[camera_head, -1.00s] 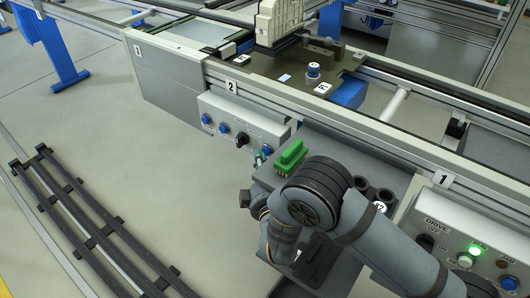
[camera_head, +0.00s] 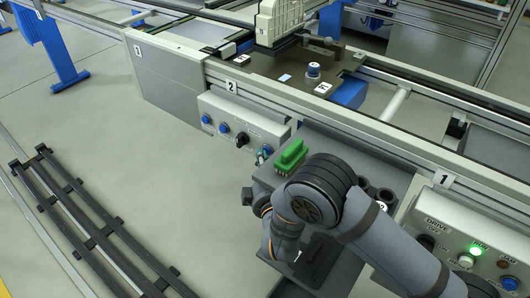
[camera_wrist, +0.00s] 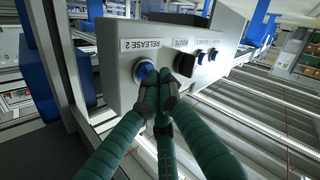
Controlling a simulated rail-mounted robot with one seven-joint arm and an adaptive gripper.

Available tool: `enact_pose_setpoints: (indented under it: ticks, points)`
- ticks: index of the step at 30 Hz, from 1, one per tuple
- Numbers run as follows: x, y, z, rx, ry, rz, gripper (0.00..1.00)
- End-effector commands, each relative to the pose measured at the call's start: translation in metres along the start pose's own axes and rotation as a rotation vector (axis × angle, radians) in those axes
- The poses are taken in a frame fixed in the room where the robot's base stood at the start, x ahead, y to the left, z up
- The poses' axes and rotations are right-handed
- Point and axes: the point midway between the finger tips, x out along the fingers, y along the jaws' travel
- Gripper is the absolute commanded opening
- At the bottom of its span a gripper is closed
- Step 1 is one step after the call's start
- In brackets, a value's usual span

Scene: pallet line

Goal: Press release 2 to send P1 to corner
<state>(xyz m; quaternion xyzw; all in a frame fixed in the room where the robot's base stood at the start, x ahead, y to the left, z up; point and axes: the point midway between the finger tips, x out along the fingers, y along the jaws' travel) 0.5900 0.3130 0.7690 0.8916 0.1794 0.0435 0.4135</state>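The panel marked RELEASE 2 (camera_wrist: 153,44) fills the middle of the wrist view. Its blue button (camera_wrist: 143,69) sits beside a black knob (camera_wrist: 184,64). My gripper (camera_wrist: 158,88) has its green fingers together, with the dark tips at the button and covering part of it. I cannot tell whether they touch or press it. In the head view, my gripper (camera_head: 263,156) is at the right end of the station 2 panel (camera_head: 228,115). A brown pallet (camera_head: 270,66) sits on the line behind it; its small label (camera_head: 323,88) is hard to read.
The conveyor rail (camera_head: 290,97) runs behind the panel. A green brush-like block (camera_head: 291,156) stands on a grey tray near my arm. The DRIVE panel (camera_head: 465,235) with a lit green lamp is at right. A black rack (camera_head: 90,225) lies on the floor at left.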

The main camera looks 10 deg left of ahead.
Motion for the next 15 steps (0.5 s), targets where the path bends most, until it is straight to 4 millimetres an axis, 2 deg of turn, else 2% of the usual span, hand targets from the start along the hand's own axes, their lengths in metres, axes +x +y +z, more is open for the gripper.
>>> enact_pose_setpoints:
  ticks: [15]
  points:
    - [-0.0078, -0.0060, -0.0038, 0.000, -0.003, 0.002, 0.00]
